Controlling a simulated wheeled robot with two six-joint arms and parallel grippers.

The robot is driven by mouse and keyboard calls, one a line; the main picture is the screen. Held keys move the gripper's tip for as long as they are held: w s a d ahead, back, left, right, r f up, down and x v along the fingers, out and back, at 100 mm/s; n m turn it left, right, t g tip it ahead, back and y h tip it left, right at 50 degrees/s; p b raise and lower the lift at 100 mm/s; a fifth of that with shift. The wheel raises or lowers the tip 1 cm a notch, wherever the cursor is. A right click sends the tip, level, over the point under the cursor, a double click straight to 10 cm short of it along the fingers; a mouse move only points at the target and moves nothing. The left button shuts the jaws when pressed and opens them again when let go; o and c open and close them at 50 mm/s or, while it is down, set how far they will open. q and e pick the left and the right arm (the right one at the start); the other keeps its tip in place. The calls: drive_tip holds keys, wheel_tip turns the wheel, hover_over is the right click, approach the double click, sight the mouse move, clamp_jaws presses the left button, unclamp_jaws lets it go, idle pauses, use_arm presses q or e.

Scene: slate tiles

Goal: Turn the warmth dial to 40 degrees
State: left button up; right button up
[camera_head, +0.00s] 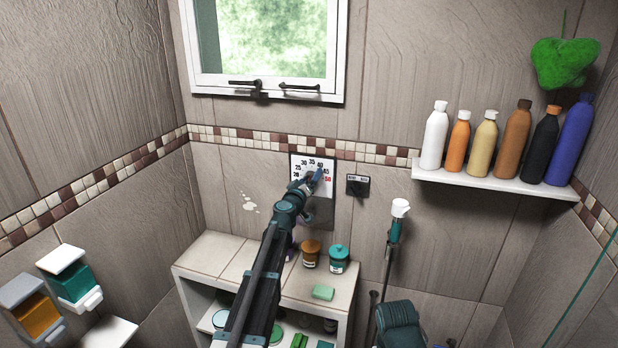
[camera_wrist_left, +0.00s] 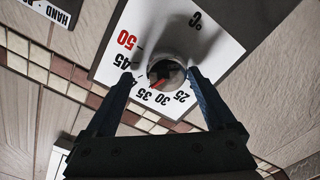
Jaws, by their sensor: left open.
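The warmth dial is a white plate (camera_head: 299,162) with a numbered scale on the back wall; its plate (camera_wrist_left: 215,45) fills the upper wrist view. A round grey knob (camera_wrist_left: 167,58) with a red pointer sits at its centre. The pointer aims at the lower left in the wrist view, near the 35; the exact reading is unclear, as a finger partly covers the scale there. My left gripper (camera_head: 309,181) is at the dial, and in the wrist view its open fingers (camera_wrist_left: 160,74) stand either side of the knob. Contact cannot be told.
A small dark switch plate (camera_head: 358,185) is right of the dial. Below stands a white shelf unit (camera_head: 222,262) with jars and a green block (camera_head: 323,292). A white-headed shower piece (camera_head: 400,208) stands at the right. Bottles line a wall shelf (camera_head: 480,183). A window (camera_head: 265,45) is above.

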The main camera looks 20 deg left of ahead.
use_arm(q)
drive_tip(key=shift+s, duration=0.15)
drive_tip(key=shift+s+a, duration=0.15)
drive_tip(key=shift+s, duration=0.5)
drive_tip(key=s+r+p, duration=0.1)
drive_tip(key=s, duration=1.1)
drive_tip(key=shift+a, duration=0.15)
drive_tip(key=shift+s, duration=0.15)
